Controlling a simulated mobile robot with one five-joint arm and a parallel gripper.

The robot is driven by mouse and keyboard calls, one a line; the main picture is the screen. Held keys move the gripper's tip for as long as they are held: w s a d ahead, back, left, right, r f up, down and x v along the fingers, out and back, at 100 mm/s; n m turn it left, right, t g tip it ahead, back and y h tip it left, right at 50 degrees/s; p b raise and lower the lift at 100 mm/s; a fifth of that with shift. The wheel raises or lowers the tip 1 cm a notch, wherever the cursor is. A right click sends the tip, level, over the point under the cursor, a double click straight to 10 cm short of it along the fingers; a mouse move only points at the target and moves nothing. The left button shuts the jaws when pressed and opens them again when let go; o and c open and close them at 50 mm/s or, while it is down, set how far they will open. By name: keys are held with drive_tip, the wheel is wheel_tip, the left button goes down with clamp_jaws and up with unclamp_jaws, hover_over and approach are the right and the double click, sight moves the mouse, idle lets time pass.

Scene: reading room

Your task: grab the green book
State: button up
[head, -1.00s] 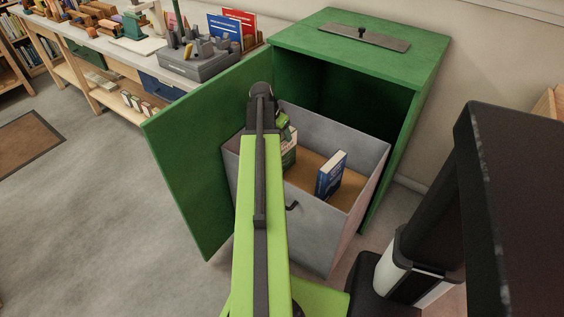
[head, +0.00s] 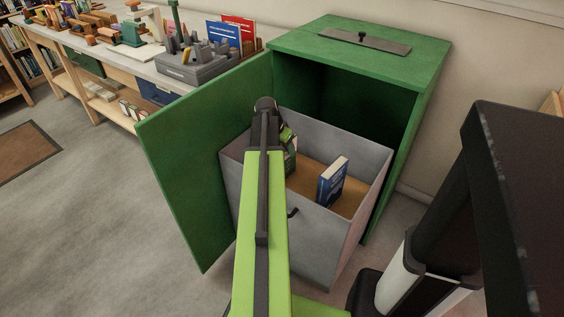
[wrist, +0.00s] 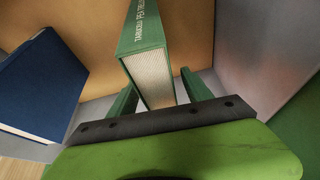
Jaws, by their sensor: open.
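The green book (wrist: 142,32) stands upright in the grey drawer bin, its spine lettered in white and its pale page edges facing my wrist camera. In the wrist view, my gripper (wrist: 160,92) is open, with one green finger on each side of the book's near end. I cannot tell whether either finger touches it. In the head view, the green book (head: 292,163) is mostly hidden behind my arm, and my gripper (head: 287,137) is over the left part of the bin. A blue book (head: 332,182) stands to its right; it shows at left in the wrist view (wrist: 38,85).
The grey bin (head: 312,240) has a brown floor and a dark handle, and sits pulled out of a green cabinet (head: 370,50). The open green door (head: 200,165) stands left of my arm. A workbench with a grey organizer (head: 195,68) is behind.

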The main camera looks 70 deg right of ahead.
drive_tip(key=shift+f, duration=0.15)
clamp_jaws()
idle(0.5)
idle(1.0)
